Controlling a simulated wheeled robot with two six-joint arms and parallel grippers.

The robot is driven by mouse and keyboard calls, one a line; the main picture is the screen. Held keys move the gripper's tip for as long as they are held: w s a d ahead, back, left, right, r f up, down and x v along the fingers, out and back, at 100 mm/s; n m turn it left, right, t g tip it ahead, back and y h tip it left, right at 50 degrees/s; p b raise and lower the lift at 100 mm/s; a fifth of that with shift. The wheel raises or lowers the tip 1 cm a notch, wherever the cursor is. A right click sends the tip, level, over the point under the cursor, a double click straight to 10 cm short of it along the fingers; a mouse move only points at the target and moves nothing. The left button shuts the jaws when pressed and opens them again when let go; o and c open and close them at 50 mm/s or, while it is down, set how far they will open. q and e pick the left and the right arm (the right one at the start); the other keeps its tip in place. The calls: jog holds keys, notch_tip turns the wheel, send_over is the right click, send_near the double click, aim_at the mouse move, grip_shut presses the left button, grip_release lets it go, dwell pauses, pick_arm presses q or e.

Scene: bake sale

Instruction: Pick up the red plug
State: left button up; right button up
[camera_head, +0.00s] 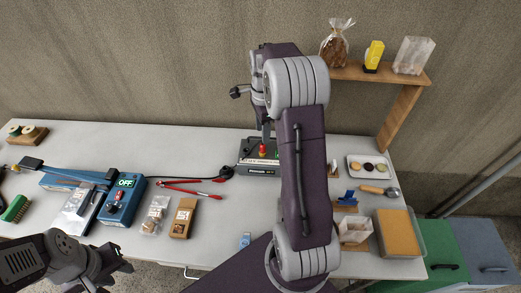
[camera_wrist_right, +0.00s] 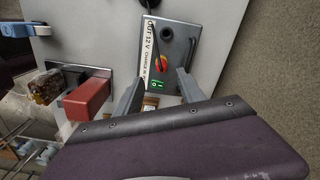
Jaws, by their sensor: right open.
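The red plug (camera_head: 262,148) stands upright on top of a dark box-shaped unit (camera_head: 245,158) at the back of the table.
A black cable and red-handled pliers (camera_head: 190,190) lie left of the unit. A blue sealer (camera_head: 122,203), a bag and a brown box (camera_head: 184,218) are further left. A tray (camera_head: 355,163) is to the right, under a wooden shelf (camera_head: 375,75). The wall is close behind.

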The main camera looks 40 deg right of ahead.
aim_at(263, 146)
notch_tip(263, 146, down, 3)
jog(key=shift+w+a+r, duration=0.1)
jog(key=shift+w, duration=0.05)
jog(key=f, duration=0.4)
jog(key=shift+d+f, duration=0.2)
jog(key=shift+f, duration=0.55)
grip_shut()
